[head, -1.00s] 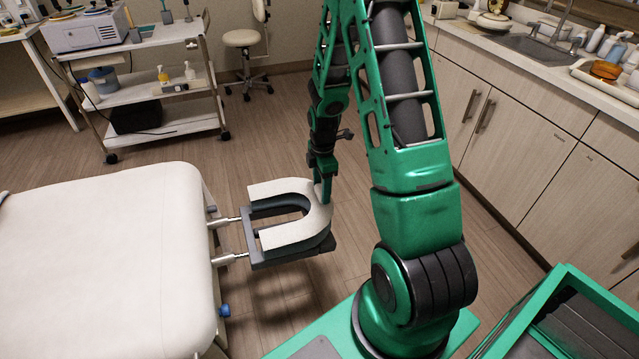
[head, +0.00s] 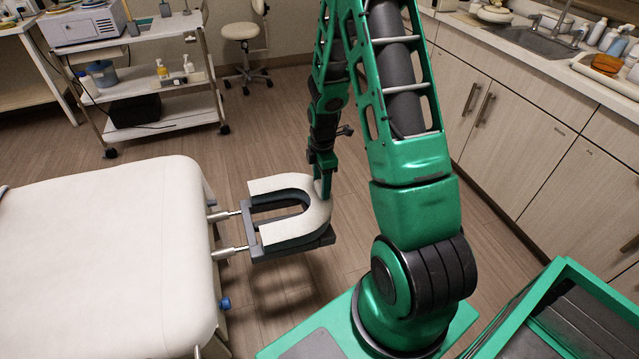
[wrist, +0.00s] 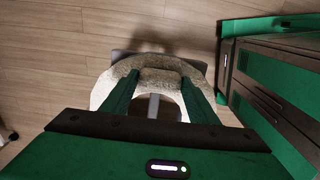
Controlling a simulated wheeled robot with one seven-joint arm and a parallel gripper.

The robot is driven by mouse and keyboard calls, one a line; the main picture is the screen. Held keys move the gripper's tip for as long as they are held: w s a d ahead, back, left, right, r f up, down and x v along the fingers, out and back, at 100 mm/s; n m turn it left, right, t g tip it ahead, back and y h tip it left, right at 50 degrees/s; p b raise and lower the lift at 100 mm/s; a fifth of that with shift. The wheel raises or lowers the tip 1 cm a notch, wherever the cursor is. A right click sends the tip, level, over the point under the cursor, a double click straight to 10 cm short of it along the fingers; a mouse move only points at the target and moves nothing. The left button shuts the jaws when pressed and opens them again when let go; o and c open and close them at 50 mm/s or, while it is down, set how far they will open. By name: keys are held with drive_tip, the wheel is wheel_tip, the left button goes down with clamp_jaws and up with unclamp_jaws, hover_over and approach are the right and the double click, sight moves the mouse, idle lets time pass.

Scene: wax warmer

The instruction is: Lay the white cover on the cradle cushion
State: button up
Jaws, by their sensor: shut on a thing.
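The white U-shaped cover (head: 318,212) lies over the dark cradle cushion (head: 284,205) at the end of the treatment bed, its open side facing the bed. Its outline follows the cushion closely; whether it rests fully on it everywhere I cannot tell. My gripper (head: 322,186) points down at the rounded end of the U, at the side away from the bed. In the wrist view, my gripper (wrist: 157,78) has its two fingers over the cover (wrist: 104,90) and is shut on it. The fingertip contact is partly hidden.
The cradle's frame (head: 292,250) joins the white bed (head: 100,250) by two metal rods. A wheeled cart (head: 165,112) and a stool (head: 243,35) stand behind. Cabinets with a sink (head: 530,40) line the right. Floor around the cradle is clear.

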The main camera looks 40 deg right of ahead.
drive_tip(key=shift+s, duration=0.1)
idle(0.3)
drive_tip(key=o, duration=1.6)
drive_tip(key=shift+c, duration=0.2)
drive_tip(key=shift+r, duration=3.95)
drive_tip(key=shift+r, duration=0.1)
wheel_tip(320, 180, up, 11)
drive_tip(key=shift+f, duration=0.2)
